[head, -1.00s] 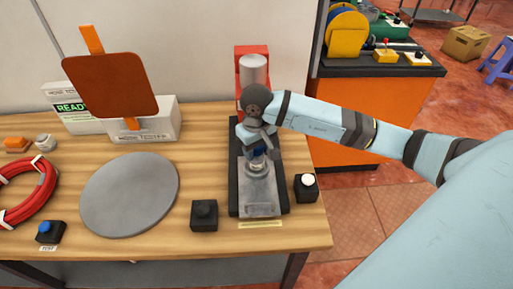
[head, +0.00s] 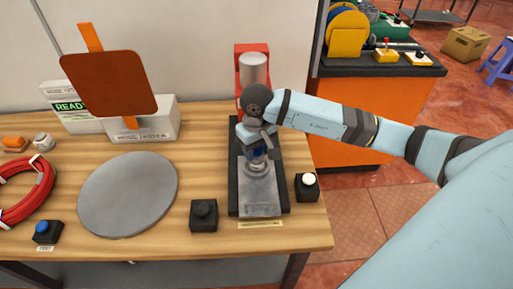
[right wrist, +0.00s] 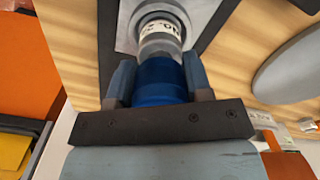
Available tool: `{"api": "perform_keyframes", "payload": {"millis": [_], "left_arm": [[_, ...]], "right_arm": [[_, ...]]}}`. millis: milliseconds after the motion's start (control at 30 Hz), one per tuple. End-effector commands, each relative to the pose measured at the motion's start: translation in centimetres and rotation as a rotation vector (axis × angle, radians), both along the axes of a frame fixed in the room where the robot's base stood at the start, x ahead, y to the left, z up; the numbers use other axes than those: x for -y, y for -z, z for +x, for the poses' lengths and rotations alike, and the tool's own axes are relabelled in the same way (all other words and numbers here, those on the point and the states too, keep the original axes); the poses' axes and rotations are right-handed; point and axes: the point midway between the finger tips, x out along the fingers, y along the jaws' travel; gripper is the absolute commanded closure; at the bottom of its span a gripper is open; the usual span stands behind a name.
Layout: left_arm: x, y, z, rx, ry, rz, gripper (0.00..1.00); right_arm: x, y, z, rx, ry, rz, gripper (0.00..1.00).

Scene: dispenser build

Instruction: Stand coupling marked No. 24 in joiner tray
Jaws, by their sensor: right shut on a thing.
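The coupling (right wrist: 160,82) is a short cylinder, blue at the gripper end and grey beyond, with a white printed label whose number is only partly visible. My right gripper (right wrist: 160,75) is shut on its blue part, one finger on each side. In the head view the right gripper (head: 255,145) and a bit of blue coupling (head: 259,155) are over the grey metal fixture (head: 259,190) of a press. I cannot tell whether the coupling touches the fixture. I cannot identify the joiner tray. My left gripper is out of view.
The press has a red column (head: 241,60) behind my wrist. Black button boxes stand on both sides, one with a dark knob (head: 204,215), one with a white button (head: 307,187). A grey disc (head: 128,195), tester box (head: 150,125) and red hose coil (head: 30,195) lie left.

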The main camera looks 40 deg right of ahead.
Motion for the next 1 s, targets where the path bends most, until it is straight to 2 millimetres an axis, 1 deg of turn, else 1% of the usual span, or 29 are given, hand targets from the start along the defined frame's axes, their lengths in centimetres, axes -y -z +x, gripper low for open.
{"api": "perform_keyframes", "payload": {"millis": [367, 400, 433, 467, 733, 1000], "left_arm": [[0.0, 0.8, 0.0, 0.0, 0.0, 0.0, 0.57], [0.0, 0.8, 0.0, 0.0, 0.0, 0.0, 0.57], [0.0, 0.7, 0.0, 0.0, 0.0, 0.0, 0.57], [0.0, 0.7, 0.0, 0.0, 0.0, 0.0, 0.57], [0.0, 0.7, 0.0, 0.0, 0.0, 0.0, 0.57], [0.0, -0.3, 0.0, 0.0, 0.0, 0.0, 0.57]], "right_arm": [[0.0, 0.8, 0.0, 0.001, 0.0, 0.0, 0.96], [0.0, 0.8, 0.0, 0.001, 0.0, 0.0, 0.52], [0.0, 0.7, 0.0, 0.001, 0.0, 0.0, 0.45], [0.0, 0.7, 0.0, 0.001, 0.0, 0.0, 0.44], [0.0, 0.7, 0.0, -0.001, 0.0, -0.001, 0.44], [0.1, -1.4, 0.0, 0.001, 0.001, -0.001, 0.44]]}}
